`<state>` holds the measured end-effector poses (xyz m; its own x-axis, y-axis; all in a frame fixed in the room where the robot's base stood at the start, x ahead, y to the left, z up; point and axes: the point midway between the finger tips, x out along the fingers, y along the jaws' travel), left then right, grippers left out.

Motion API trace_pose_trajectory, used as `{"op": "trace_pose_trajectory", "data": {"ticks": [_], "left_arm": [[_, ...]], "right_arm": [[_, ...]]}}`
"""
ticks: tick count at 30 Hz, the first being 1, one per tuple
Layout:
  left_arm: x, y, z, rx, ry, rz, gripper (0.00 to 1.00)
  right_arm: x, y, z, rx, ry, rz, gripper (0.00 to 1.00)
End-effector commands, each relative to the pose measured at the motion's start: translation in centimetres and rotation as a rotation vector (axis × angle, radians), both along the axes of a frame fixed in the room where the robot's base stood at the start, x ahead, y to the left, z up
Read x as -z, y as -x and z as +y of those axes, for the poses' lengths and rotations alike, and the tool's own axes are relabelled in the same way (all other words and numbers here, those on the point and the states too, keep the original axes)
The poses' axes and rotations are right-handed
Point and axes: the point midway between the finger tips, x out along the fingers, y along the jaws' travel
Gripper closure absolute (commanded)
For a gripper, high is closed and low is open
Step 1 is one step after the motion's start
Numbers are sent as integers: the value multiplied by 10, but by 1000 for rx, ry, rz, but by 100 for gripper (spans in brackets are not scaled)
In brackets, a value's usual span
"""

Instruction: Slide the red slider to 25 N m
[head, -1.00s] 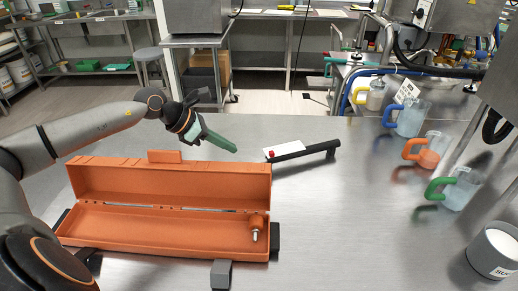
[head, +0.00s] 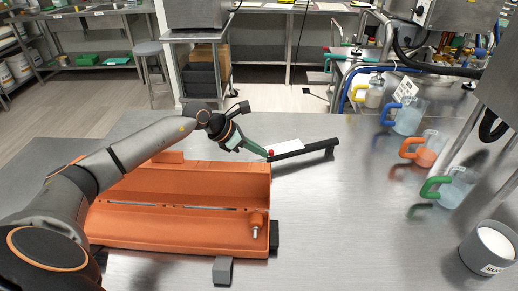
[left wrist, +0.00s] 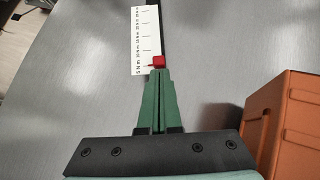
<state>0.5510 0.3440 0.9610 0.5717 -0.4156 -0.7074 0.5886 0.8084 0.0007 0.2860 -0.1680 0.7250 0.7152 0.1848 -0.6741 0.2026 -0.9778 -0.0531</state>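The red slider (head: 270,153) sits at the near-left end of a white scale plate (head: 284,147) on a black bar (head: 310,147). In the left wrist view the red slider (left wrist: 159,62) is by the lowest mark, which seems to read 5 N m; higher marks run up the scale (left wrist: 144,40), too small to read surely. My left gripper (head: 266,156) has its green fingers together, with nothing between them. Its tips (left wrist: 160,72) are right at the slider's near side; I cannot tell whether they touch. My right gripper is out of view.
An open orange case (head: 165,233) lies left of the bar, with an orange and metal piece (head: 257,222) inside. Jugs with blue (head: 408,117), orange (head: 427,150) and green (head: 455,188) handles stand at right. The steel table between is clear.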

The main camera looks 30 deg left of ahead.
Motion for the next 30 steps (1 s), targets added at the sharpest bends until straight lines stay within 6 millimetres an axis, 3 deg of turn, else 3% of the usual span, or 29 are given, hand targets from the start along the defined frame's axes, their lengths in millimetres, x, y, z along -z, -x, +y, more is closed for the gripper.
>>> {"op": "trace_pose_trajectory", "data": {"ticks": [10, 24, 30], "left_arm": [[1, -5, -3, -1, 3, 0, 100], [1, -74, -54, 0, 3, -2, 100], [0, -84, -62, 1, 1, 0, 100]], "right_arm": [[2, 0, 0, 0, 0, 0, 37], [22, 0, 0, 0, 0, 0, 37], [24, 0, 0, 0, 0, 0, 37]]}}
